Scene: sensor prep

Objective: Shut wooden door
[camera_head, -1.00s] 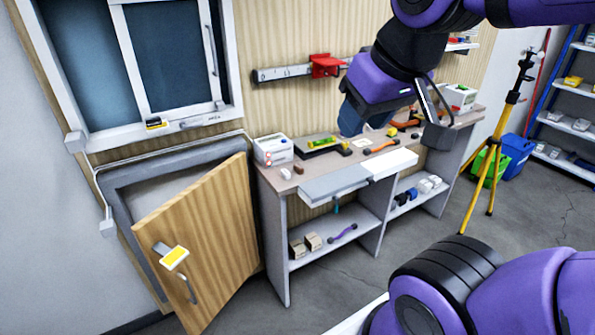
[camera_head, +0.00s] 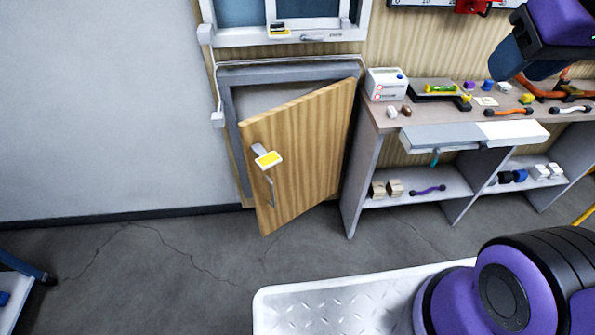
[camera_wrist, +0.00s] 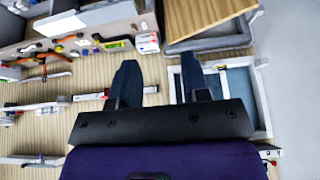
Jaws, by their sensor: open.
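The wooden door (camera_head: 312,145) stands ajar in the head view, hinged at its right side, with its left edge swung out from the grey frame (camera_head: 231,110). A metal handle (camera_head: 270,188) and a yellow-and-white label (camera_head: 268,159) are on its left part. In the wrist view, which looks turned over, the door (camera_wrist: 207,18) shows at the top right. My gripper (camera_wrist: 158,80) is open and empty there, its two dark fingers apart from the door. In the head view my gripper (camera_head: 508,62) is at the upper right, over the workbench, well away from the door.
The workbench (camera_head: 385,120) with tools and an open drawer (camera_head: 440,138) stands right of the door. A window (camera_head: 290,25) is above the door. The floor (camera_head: 170,255) in front and to the left is mostly clear. A blue-framed shelf (camera_head: 22,270) is at the lower left.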

